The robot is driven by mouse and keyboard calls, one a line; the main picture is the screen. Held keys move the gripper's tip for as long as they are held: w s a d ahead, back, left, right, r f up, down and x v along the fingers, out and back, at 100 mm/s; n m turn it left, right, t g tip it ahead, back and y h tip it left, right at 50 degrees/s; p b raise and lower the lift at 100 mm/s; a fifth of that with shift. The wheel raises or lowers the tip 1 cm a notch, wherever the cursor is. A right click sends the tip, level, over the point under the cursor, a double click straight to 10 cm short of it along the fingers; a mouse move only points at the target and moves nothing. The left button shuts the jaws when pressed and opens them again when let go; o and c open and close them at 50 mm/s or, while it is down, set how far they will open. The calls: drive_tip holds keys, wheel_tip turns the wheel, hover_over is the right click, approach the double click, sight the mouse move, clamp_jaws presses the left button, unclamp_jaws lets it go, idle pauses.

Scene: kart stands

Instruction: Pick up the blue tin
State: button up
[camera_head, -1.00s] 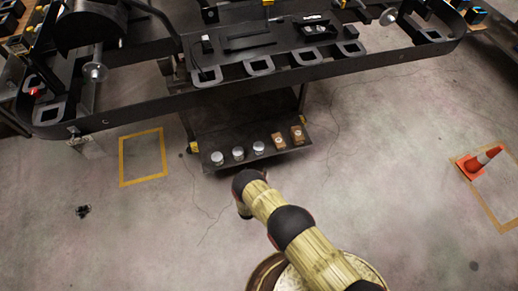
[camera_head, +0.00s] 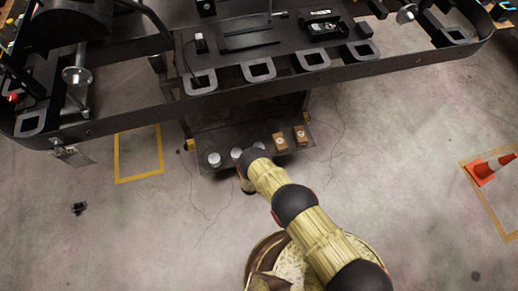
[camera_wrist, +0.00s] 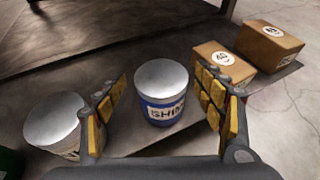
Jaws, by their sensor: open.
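The blue tin (camera_wrist: 162,98) has a pale silver lid and a label with dark lettering. It stands upright on the dark shelf, near its front edge. In the head view only its lid (camera_head: 258,145) peeks out behind my arm. My gripper (camera_wrist: 163,100) is open and empty, with one yellow-padded finger on each side of the tin in the wrist view. I cannot tell whether the fingers reach around the tin or are still short of it. In the head view my wrist hides the fingers.
A second silver-lidded tin (camera_wrist: 54,122) stands close left of my left finger, and another tin (camera_head: 214,159) is further left. Two brown boxes (camera_wrist: 225,60) (camera_wrist: 270,42) stand to the right. A black kart frame (camera_head: 300,78) overhangs behind the shelf (camera_head: 215,142).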

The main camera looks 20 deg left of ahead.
drive_tip(key=b+x, duration=0.1)
drive_tip(key=x, duration=0.1)
drive_tip(key=b+x, duration=0.1)
drive_tip(key=x, duration=0.2)
drive_tip(key=shift+d+f+b, duration=0.1)
drive_tip(key=shift+f+b, duration=0.3)
drive_tip(key=shift+w, duration=0.4)
drive_tip(key=shift+c, duration=1)
drive_tip(key=c, duration=1.5)
drive_tip(key=shift+r, duration=0.1)
drive_tip(key=shift+c, duration=0.2)
